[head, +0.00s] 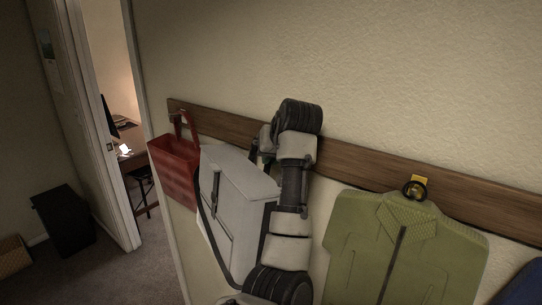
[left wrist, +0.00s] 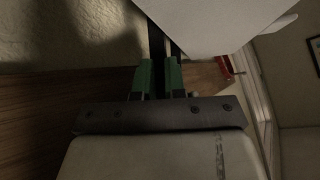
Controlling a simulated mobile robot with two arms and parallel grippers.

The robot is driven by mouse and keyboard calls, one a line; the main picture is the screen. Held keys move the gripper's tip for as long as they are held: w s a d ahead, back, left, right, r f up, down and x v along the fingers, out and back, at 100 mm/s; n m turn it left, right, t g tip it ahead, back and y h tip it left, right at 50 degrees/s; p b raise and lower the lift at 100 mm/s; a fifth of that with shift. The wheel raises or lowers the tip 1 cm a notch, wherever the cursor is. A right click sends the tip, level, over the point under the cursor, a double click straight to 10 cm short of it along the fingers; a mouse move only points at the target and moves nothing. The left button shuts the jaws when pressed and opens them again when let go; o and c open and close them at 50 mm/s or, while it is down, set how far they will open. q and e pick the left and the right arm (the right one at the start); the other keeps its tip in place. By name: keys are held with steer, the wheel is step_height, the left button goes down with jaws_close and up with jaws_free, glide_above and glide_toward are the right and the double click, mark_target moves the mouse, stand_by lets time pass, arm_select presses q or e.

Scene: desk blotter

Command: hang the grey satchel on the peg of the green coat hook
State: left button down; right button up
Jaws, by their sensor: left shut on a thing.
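The grey satchel (head: 236,202) hangs from its dark strap against the wall rail, between the red bag and my left arm; its pale body fills the top right of the left wrist view (left wrist: 220,22). My left gripper (head: 262,150) is at the rail, above the satchel's upper right, partly hidden by my own wrist. In the left wrist view its green-padded fingers (left wrist: 158,78) are shut on the dark strap (left wrist: 160,35). I cannot make out the green coat hook or its peg; a green patch by the gripper may be only the finger pads. My right gripper is out of view.
A wooden rail (head: 470,184) runs along the wall. A red bag (head: 175,170) hangs to the left. A green shirt (head: 395,245) hangs at a yellow hook (head: 419,182) to the right. A dark blue item (head: 525,287) is at the lower right edge.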

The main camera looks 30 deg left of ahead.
arm_select(q)
steer(key=c, duration=1.2)
jaws_free()
steer(key=shift+r, duration=0.15)
steer(key=shift+o, duration=0.5)
steer(key=shift+d, duration=0.15)
steer(key=b+v, duration=0.3)
steer(key=v, duration=0.7)
steer(key=shift+s+d+r+b, duration=0.15)
steer(key=shift+s+d+b, duration=0.1)
steer(key=shift+b, duration=0.15)
